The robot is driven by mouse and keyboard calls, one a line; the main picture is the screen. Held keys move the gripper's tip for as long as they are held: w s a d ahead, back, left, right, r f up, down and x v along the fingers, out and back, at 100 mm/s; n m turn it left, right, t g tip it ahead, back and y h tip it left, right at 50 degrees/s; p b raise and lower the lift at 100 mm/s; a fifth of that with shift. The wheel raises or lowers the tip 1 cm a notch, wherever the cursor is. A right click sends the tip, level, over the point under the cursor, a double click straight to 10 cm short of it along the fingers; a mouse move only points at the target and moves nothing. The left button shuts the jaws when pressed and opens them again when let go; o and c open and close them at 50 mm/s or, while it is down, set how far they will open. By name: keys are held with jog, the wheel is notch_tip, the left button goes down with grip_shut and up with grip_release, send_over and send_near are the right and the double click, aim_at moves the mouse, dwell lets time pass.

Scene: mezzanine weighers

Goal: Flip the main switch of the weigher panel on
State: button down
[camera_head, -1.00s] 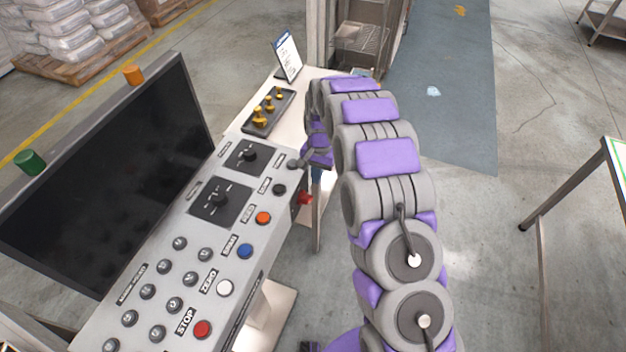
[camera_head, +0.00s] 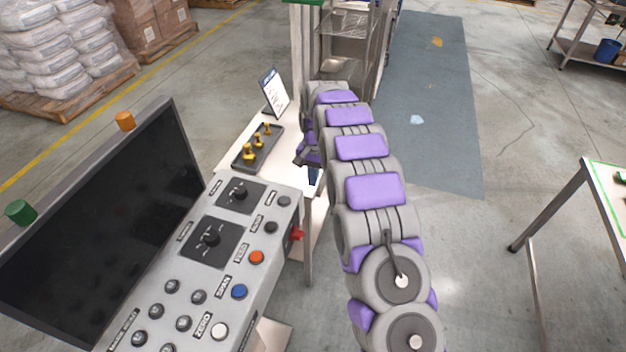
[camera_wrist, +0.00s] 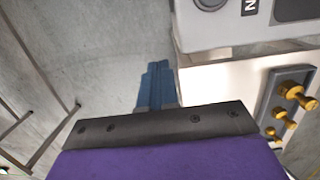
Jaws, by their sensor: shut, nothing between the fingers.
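The weigher panel (camera_head: 262,220) is a grey sloped console at lower left in the head view, with dials, buttons and labels. A red part (camera_head: 297,235), perhaps the main switch, sticks out from its right side; its setting cannot be read. The panel's corner (camera_wrist: 235,30) shows at upper right in the wrist view. My gripper (camera_wrist: 157,66) has its blue fingers shut together and empty, beside the panel and apart from the red part. In the head view my arm mostly hides the gripper, just beyond the panel's far right corner.
A dark screen (camera_head: 100,220) stands left of the panel. A white table (camera_head: 232,158) behind it bears a tray of yellow-knobbed weights (camera_head: 257,148) and a sign (camera_head: 272,94). Another table (camera_head: 587,190) stands at right. The floor between is clear.

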aim_at(298, 235)
jog(key=shift+s, duration=0.1)
jog(key=s+a+r+t, duration=0.1)
jog(key=s+a+r, duration=0.1)
jog(key=s, duration=0.4)
jog(key=shift+s+r+b, duration=0.15)
jog(key=shift+r+b, duration=0.3)
notch_tip(298, 235, down, 13)
jog(key=s+a+b, duration=0.1)
jog(key=s+b, duration=0.1)
jog(key=shift+s, duration=0.25)
dwell(0.3)
jog(key=shift+a, duration=0.1)
dwell(0.3)
